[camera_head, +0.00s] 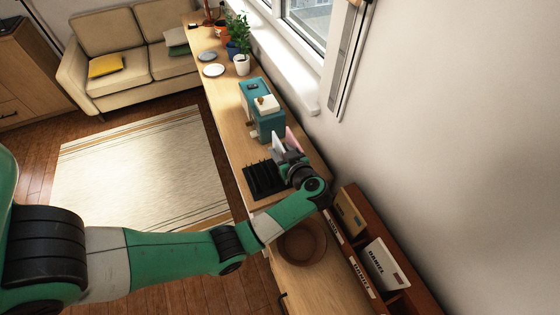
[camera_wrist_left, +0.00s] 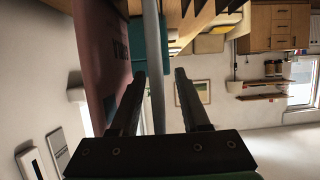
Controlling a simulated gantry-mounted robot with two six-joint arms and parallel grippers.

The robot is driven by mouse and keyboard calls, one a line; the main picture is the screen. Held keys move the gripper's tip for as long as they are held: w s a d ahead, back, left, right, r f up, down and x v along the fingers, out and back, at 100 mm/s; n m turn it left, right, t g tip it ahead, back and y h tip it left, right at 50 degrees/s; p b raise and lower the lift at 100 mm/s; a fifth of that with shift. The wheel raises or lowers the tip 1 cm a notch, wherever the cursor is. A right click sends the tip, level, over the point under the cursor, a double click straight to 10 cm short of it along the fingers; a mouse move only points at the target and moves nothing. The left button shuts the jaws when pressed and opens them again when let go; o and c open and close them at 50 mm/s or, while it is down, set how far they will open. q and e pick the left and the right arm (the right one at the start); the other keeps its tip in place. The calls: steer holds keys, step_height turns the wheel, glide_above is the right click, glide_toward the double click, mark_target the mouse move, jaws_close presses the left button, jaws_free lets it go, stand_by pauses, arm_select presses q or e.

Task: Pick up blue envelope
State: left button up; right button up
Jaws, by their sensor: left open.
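My left gripper (camera_head: 283,147) is open above the far side of a black slotted rack (camera_head: 262,180) on the long counter. In the left wrist view its two fingers (camera_wrist_left: 158,75) stand apart, with a thin pale blue-grey sheet (camera_wrist_left: 153,40) seen edge-on between them. This looks like the blue envelope; its face is hidden. In the head view a pale sheet (camera_head: 277,142) shows at the fingertips. A pink, lettered flat item (camera_head: 293,139) stands close beside it, and fills the left of the wrist view (camera_wrist_left: 97,45). My right gripper is not in view.
A teal appliance (camera_head: 268,121) stands just beyond the gripper. A brown bowl (camera_head: 302,243) lies nearer on the counter (camera_head: 228,100), and a brown shelf (camera_head: 349,204) with labelled boxes stands along the wall. Plates and potted plants (camera_head: 241,60) are farther off.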

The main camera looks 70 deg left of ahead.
arm_select(q)
steer(key=shift+a, duration=0.1)
steer(key=shift+c, duration=0.3)
jaws_close()
